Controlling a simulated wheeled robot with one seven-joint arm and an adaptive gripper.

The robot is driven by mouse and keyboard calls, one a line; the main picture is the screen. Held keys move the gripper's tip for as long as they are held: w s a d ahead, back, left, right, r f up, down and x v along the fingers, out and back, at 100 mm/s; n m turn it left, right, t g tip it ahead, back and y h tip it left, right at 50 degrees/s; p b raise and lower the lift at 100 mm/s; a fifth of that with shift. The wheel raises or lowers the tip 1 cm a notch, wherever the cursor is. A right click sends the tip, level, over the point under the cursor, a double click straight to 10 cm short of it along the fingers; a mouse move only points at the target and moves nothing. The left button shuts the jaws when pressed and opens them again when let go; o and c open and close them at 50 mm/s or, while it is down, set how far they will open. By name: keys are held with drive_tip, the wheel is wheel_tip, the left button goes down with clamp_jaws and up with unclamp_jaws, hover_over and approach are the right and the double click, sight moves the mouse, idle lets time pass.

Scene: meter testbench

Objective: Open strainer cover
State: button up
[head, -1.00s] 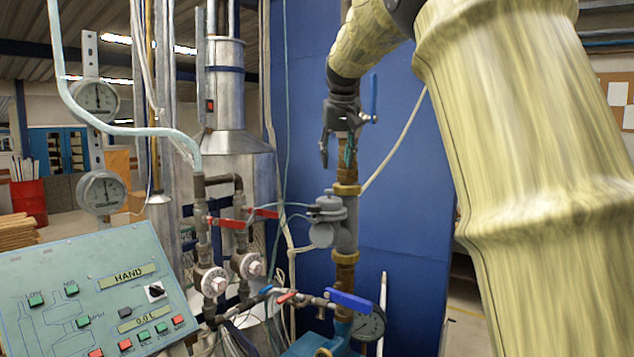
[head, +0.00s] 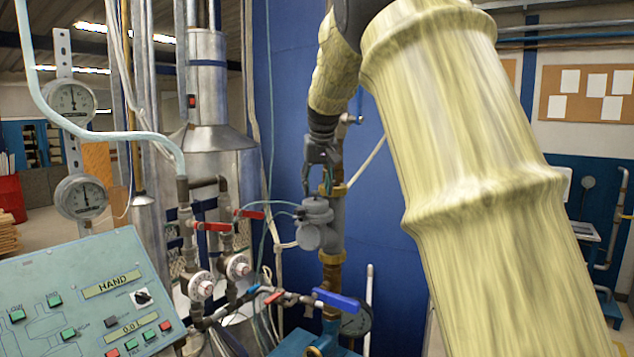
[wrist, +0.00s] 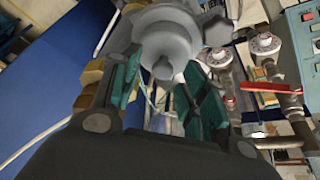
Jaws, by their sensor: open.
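The grey strainer (head: 330,236) sits on the vertical brass-fitted pipe in front of the blue panel. Its round grey cover (head: 308,237) faces left and appears closed. A grey capped part (head: 316,207) is above it. My gripper (head: 318,187) points down just above this capped part. In the wrist view, my open gripper (wrist: 163,78) has its teal-padded fingers on either side of a grey round part with a small central knob (wrist: 163,68). I cannot tell whether the fingers touch it. Nothing is held.
Red-handled valves (head: 212,227) and two gauges (head: 72,98) stand to the left. A blue valve handle (head: 336,299) lies below the strainer. A control panel (head: 75,295) fills the lower left. A thin hose passes close to the strainer.

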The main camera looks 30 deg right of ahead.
drive_tip(key=shift+w+f, duration=0.45)
drive_tip(key=shift+f, duration=0.15)
drive_tip(key=shift+s+r, duration=0.15)
drive_tip(key=shift+s, duration=0.05)
drive_tip(key=c, duration=0.4)
clamp_jaws()
drive_tip(key=shift+a, duration=0.1)
